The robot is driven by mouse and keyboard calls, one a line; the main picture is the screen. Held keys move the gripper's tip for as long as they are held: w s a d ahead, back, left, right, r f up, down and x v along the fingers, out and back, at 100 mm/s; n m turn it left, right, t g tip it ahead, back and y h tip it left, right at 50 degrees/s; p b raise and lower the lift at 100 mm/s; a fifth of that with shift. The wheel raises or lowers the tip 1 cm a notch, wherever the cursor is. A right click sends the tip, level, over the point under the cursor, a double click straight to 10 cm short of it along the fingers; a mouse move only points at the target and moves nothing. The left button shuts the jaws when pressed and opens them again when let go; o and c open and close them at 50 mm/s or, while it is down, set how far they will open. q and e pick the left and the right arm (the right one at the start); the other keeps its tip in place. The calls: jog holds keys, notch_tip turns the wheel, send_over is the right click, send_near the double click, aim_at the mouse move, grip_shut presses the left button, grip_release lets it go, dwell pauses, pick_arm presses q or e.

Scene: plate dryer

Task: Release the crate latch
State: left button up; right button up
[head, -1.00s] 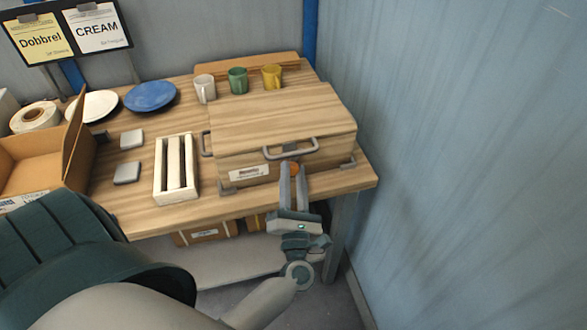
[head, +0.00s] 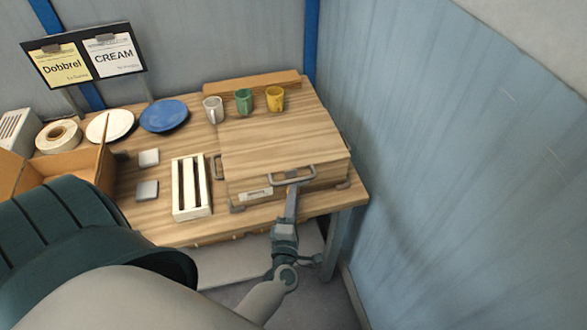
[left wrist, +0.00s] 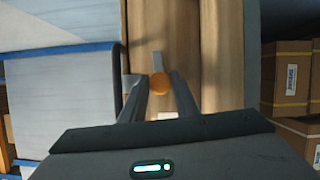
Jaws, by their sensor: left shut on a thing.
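The wooden crate (head: 280,148) stands shut on the table, with a grey bar handle (head: 292,176) on its front. My left gripper (head: 292,190) is at the crate's front, just below that handle, its fingers seen nearly edge-on. In the left wrist view, its fingers close in on the orange knob (left wrist: 159,84) of the latch, beside a grey metal strip (left wrist: 158,62). In the head view, the knob is hidden behind the fingers. My right gripper is not in view.
A white slotted rack (head: 191,187) stands left of the crate. A grey mug (head: 213,110), green mug (head: 243,101) and yellow mug (head: 275,99) stand at its back edge. A blue plate (head: 164,116) lies at the back left. A blue-grey wall (head: 440,170) closes the right side.

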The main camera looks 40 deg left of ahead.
pick_arm(q)
jog(key=shift+m+p, duration=0.6)
jog(key=shift+g, duration=0.3)
jog(key=o, duration=1)
jog(key=shift+o, duration=0.2)
jog(key=shift+d, duration=0.1)
jog(key=b+v, duration=0.1)
jog(key=v, duration=1.6)
jog(key=shift+s, duration=0.25)
jog(key=shift+f, duration=0.1)
